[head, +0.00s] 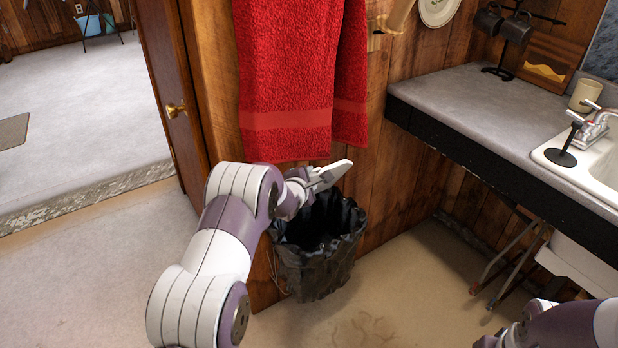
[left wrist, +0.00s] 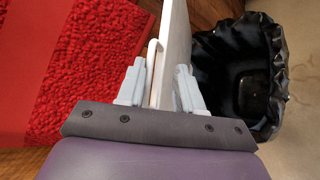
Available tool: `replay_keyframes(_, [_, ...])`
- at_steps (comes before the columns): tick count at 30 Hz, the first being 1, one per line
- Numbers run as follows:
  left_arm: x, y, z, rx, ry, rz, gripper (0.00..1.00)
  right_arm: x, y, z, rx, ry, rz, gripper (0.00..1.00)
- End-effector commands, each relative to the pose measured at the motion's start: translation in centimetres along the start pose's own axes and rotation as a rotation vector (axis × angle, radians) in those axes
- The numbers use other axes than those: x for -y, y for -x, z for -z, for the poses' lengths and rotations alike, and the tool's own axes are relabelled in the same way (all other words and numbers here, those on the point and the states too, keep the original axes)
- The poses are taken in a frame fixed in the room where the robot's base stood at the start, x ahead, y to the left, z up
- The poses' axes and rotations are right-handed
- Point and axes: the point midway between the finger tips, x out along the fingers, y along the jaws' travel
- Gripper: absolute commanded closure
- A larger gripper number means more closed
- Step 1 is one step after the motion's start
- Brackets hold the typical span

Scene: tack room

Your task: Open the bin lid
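The bin (head: 318,262) stands on the floor against the wood wall, its mouth uncovered and lined with a black bag; its dark inside (left wrist: 245,85) shows at right in the left wrist view. A pale flat panel, which looks like the bin lid (head: 330,174), is tipped up above the bin's back edge; the left wrist view shows it nearly edge-on (left wrist: 174,45). My left gripper (head: 303,184) is at this panel, with its fingers (left wrist: 160,85) apart on either side of it. Whether they press on it is unclear. My right gripper is not in view; only part of that arm shows at bottom right.
A red towel (head: 290,90) hangs on the wall just behind and above the bin. A grey counter (head: 470,105) with a sink (head: 595,160) stands at right. A wooden door (head: 168,90) is at left. The floor (head: 90,285) left of the bin is clear.

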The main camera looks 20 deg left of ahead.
Motion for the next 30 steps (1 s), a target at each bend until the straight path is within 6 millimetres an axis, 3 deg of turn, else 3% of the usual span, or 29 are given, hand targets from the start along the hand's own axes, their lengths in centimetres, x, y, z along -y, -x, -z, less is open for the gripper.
replay_keyframes(11, [-0.2, 0.8, -0.1, 0.003, -0.002, -0.004, 0.65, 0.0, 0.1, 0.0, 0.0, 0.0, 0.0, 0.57])
replay_keyframes(14, [-0.3, 2.5, -0.1, 0.002, -0.002, -0.003, 0.65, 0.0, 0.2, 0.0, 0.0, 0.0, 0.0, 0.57])
replay_keyframes(24, [-0.2, 10.6, 0.0, 0.001, -0.001, -0.003, 0.65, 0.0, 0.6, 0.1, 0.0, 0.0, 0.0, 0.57])
replay_keyframes(30, [-0.1, 12.6, 0.0, 0.0, 0.0, -0.001, 0.65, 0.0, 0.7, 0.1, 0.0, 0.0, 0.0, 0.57])
